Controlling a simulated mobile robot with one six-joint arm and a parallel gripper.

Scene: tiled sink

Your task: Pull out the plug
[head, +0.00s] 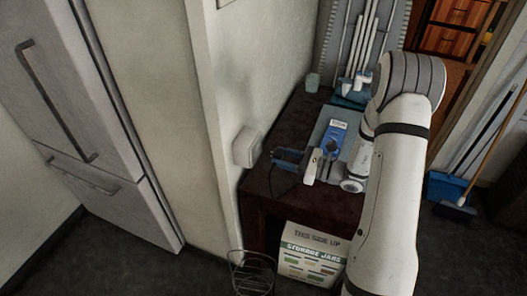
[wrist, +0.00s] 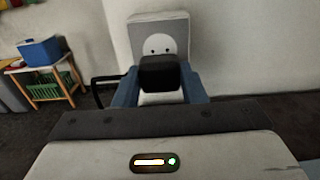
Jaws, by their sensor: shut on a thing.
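My gripper (wrist: 160,92) is shut on a black plug (wrist: 170,73), with a blue finger on each side of it. In the wrist view the plug is in front of the white wall socket (wrist: 143,28). Two dark holes show on the socket's round face above the plug, so the plug appears to be out of it. A black cable (wrist: 98,87) shows at the left of the fingers. In the head view my gripper (head: 287,158) is a little right of the socket (head: 246,147), with a gap between them. The plug is hard to make out there.
A dark table (head: 300,118) stands below my gripper against the wall, with a blue-labelled item (head: 335,138) on it. A storage jars box (head: 310,255) and a wire basket (head: 252,272) are below. A fridge (head: 75,110) is at left. A broom (head: 490,150) leans at right.

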